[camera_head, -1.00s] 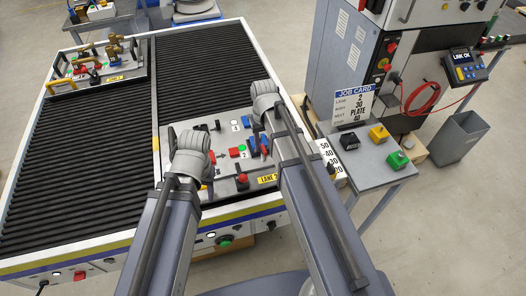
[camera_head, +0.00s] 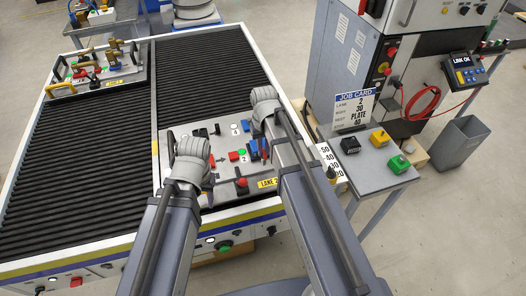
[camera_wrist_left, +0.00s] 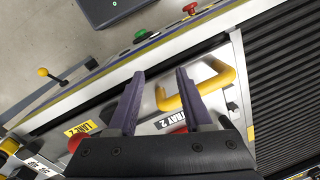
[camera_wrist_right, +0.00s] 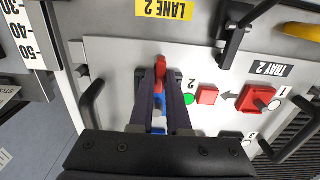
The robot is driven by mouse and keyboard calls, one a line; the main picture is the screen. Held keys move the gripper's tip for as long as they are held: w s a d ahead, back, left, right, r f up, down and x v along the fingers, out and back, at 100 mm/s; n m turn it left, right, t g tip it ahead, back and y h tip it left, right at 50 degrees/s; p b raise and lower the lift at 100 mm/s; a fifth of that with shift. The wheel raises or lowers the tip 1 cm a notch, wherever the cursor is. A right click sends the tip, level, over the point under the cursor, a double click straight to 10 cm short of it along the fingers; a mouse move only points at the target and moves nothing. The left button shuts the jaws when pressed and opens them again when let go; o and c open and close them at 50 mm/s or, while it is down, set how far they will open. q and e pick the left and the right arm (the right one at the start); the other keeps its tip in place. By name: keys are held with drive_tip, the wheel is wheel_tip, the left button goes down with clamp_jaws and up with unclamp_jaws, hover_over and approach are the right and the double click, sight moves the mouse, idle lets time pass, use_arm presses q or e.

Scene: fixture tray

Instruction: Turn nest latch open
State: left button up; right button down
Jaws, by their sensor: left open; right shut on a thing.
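The tray plate (camera_head: 222,182) lies at the front of the right-hand belt. On it stands a nest fixture with blue parts (camera_head: 252,149). A red lever, taken to be the nest latch (camera_wrist_right: 160,72), shows at the fingertips of my right gripper (camera_wrist_right: 161,85), beside the number 2 in the right wrist view. That gripper is shut on the lever; the fingers and palm hide part of it. My left gripper (camera_wrist_left: 160,95) is open and empty above the tray's left part. A yellow handle (camera_wrist_left: 222,75) shows past its right finger in the left wrist view.
Beside number 2 are a green button (camera_wrist_right: 188,99) and a red square (camera_wrist_right: 208,94). A red block (camera_wrist_right: 257,98) stands near number 1. A black handle (camera_wrist_right: 90,104) rises at the tray edge. Another tray (camera_head: 70,89) sits at the far left. The left-hand belt is mostly clear.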

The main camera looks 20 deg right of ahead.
idle(0.3)
drive_tip(key=m, duration=0.4)
drive_tip(key=shift+m, duration=0.9)
